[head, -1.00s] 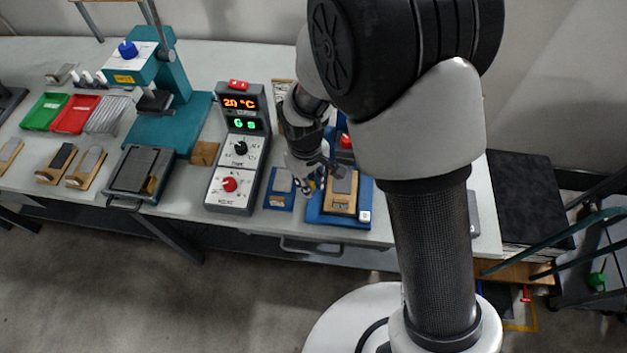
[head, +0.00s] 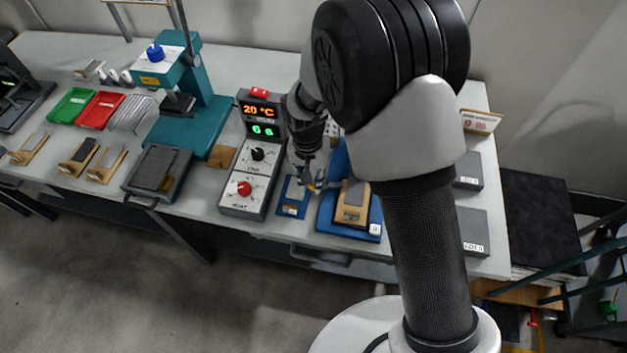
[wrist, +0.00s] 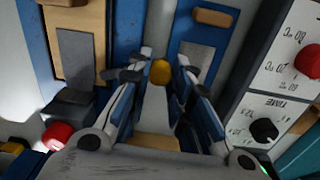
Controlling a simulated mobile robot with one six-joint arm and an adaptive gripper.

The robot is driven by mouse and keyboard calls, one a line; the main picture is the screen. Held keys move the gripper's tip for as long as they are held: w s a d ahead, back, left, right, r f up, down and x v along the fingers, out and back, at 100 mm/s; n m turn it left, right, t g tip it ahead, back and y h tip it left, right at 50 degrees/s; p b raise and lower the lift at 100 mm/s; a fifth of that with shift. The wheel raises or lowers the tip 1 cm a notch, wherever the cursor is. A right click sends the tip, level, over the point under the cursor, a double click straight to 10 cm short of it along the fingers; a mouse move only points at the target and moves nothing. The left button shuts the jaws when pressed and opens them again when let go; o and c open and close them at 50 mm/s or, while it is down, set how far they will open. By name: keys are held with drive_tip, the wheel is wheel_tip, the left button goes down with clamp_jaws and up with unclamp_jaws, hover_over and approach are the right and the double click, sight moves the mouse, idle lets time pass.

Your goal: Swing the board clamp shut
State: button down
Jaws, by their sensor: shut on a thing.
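The blue fixture (head: 328,217) carries a wooden board with a grey pad (head: 353,193) at the table's front. In the wrist view the board (wrist: 100,28) is at upper left, with a dark block and a red knob (wrist: 57,135) below it. My gripper (head: 312,184) is at the fixture's left side, near the small blue plate (head: 291,209). The knob's link to the clamp is hidden by my fingers, so the clamp's angle cannot be told. My arm hides the fixture's back right.
A grey control box (head: 241,200) with a display and dials stands close left of the small blue plate. A teal press (head: 190,125) and a grey hot plate (head: 158,172) stand farther left. Grey boxes (head: 474,230) lie right of my arm.

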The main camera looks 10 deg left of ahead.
drive_tip(key=shift+w+a+m, duration=0.1)
drive_tip(key=shift+w+m, duration=0.35)
drive_tip(key=shift+m, duration=0.45)
drive_tip(key=c, duration=1.4)
unclamp_jaws()
drive_tip(key=r, duration=1.2)
drive_tip(key=shift+a, duration=0.3)
drive_tip(key=shift+r, duration=0.1)
